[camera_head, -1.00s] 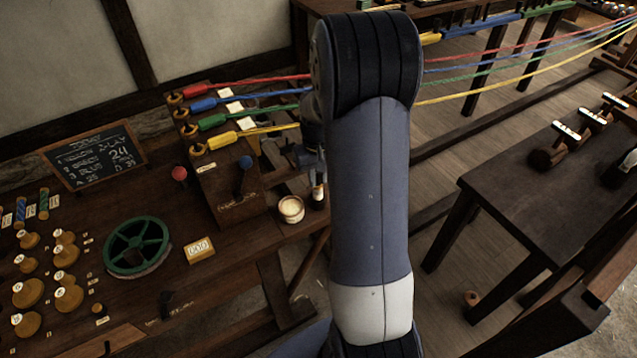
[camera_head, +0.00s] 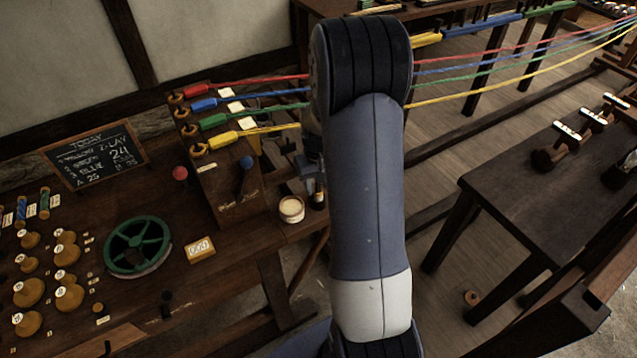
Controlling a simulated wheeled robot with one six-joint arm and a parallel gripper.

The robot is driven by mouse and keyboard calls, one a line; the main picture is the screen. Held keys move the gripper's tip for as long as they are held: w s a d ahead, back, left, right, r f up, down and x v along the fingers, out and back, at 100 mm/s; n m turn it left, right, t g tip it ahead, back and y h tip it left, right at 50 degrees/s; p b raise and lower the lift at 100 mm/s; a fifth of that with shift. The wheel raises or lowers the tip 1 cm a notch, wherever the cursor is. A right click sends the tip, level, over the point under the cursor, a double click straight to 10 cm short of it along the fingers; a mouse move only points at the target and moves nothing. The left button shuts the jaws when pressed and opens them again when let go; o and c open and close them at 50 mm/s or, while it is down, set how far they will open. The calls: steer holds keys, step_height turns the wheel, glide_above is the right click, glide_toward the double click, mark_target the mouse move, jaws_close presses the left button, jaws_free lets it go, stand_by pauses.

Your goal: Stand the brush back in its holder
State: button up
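My gripper (camera_head: 312,178) is at the end of my arm, low over the right end of the dark workbench (camera_head: 235,245). It is small and partly hidden by my arm, so I cannot tell whether its fingers are open or shut. A small dark upright piece with a pale band (camera_head: 318,199) shows directly below the gripper, close to it or touching. I cannot tell whether this is the brush, its holder or both. A round pot with cream contents (camera_head: 291,209) stands just left of it. No brush shows clearly elsewhere.
Coloured ropes (camera_head: 480,72) run from the hooks across to the right. A green wheel (camera_head: 138,246), yellow counter (camera_head: 200,249) and chalkboard (camera_head: 95,155) occupy the bench. A dark table (camera_head: 540,190) stands at right.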

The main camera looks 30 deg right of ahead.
steer(key=shift+r, duration=0.15)
step_height(320, 180, up, 12)
steer(key=shift+r+b, duration=0.1)
steer(key=shift+b, duration=0.35)
